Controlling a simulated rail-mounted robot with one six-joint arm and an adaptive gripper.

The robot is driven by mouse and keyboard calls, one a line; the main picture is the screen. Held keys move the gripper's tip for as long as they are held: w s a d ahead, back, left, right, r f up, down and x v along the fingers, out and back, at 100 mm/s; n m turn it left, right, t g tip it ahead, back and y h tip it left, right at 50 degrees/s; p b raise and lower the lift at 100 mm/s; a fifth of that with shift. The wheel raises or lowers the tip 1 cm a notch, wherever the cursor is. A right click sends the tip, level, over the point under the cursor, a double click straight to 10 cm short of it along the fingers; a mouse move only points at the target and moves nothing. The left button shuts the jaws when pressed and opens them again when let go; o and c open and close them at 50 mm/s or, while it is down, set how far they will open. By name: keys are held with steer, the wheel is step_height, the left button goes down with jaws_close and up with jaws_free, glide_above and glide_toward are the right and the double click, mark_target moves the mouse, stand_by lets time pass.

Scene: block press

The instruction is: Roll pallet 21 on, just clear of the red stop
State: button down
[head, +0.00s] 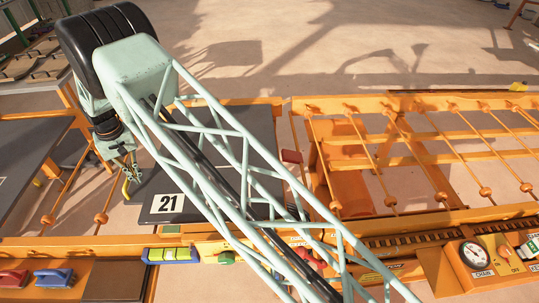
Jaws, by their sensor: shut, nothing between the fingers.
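Pallet 21 is a dark grey board (160,181) with a white "21" label near its front left corner. It lies on the orange roller frame at centre left, and my arm's lattice boom crosses over it and hides much of its middle. A small red block (291,157), which looks like the red stop, stands at the pallet's right side; whether they touch is unclear. My gripper (130,176) is shut and empty by the pallet's left edge. A yellow hook-like piece (126,189) shows just below the fingers; contact with it cannot be told.
Empty orange rollers (410,160) run on to the right. Another dark board (28,150) lies at far left, with bare rollers between.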

steer(key=shift+s+a, duration=0.1)
steer(key=shift+a, duration=1.75)
steer(key=shift+d, duration=1.05)
step_height(320, 180, up, 10)
steer(key=p, duration=0.4)
stand_by(0.3)
steer(key=shift+r, duration=0.1)
stand_by(0.4)
